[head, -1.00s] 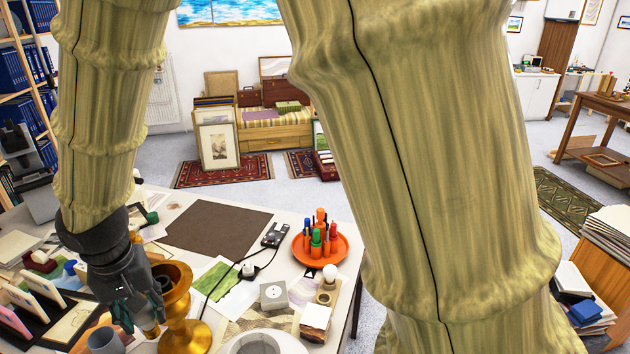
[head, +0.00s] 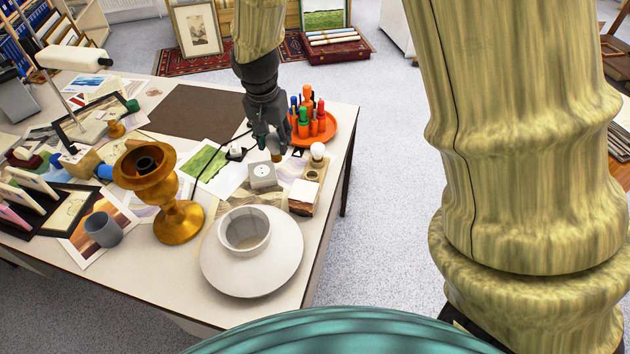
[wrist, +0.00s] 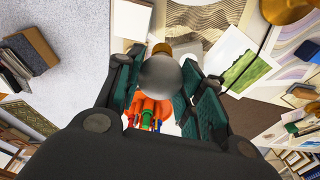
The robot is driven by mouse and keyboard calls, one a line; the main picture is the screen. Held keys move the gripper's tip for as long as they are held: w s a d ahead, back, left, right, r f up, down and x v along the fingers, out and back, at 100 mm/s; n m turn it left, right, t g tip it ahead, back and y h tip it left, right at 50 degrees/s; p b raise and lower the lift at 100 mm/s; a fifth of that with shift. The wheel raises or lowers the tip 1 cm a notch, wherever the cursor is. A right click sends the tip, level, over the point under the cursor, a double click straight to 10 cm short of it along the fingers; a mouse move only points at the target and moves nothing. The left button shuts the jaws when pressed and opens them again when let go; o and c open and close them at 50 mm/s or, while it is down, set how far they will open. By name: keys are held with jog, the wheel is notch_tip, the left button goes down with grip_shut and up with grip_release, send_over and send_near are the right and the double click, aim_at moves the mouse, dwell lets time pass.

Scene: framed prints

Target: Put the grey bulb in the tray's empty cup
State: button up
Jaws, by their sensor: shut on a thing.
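My gripper (head: 270,145) is shut on the grey bulb (wrist: 162,74). The bulb is round, with a brass-coloured base (wrist: 161,48) pointing away from the wrist. In the head view only the brownish base (head: 276,156) shows clearly below the fingers; the rest is mostly hidden. The gripper is above the table, left of the small wooden tray (head: 322,164). A white bulb (head: 317,151) stands upright in the tray's far part. A dark round opening, apparently the empty cup (head: 313,175), is in its nearer part. The held bulb looks apart from the tray.
An orange plate (head: 330,133) of upright markers stands just behind the gripper. A pale socket cube (head: 262,175) is below it, and a white-topped box (head: 303,196) is before the tray. A brass goblet (head: 178,220) and a white bowl on a saucer (head: 250,275) stand nearer.

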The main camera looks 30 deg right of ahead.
jog(key=w+d+f+m+b, duration=0.1)
jog(key=w+d+f+m, duration=0.15)
jog(key=d, duration=0.35)
jog(key=w+d+f+m, duration=0.1)
jog(key=d+f, duration=0.3)
jog(key=d, duration=0.1)
jog(key=p, duration=0.2)
send_near(312, 163)
jog(key=shift+s+a+f, duration=0.25)
jog(key=shift+s+f, duration=0.3)
jog(key=shift+f, duration=0.2)
jog(key=shift+s+a+f, duration=0.2)
jog(key=shift+s+f, duration=0.35)
jog(key=shift+f, duration=0.15)
jog(key=shift+s+a+f, duration=0.25)
jog(key=shift+s+f, duration=0.35)
jog(key=shift+f, duration=0.15)
jog(key=shift+f, duration=0.1)
jog(key=o, duration=0.9)
jog(key=r, duration=0.4)
jog(key=a+r+b, duration=0.1)
jog(key=r, duration=0.3)
jog(key=r+b, duration=0.1)
jog(key=r, duration=0.3)
jog(key=shift+s+a+r, duration=0.1)
jog(key=shift+s+a, duration=0.2)
jog(key=shift+s, duration=0.1)
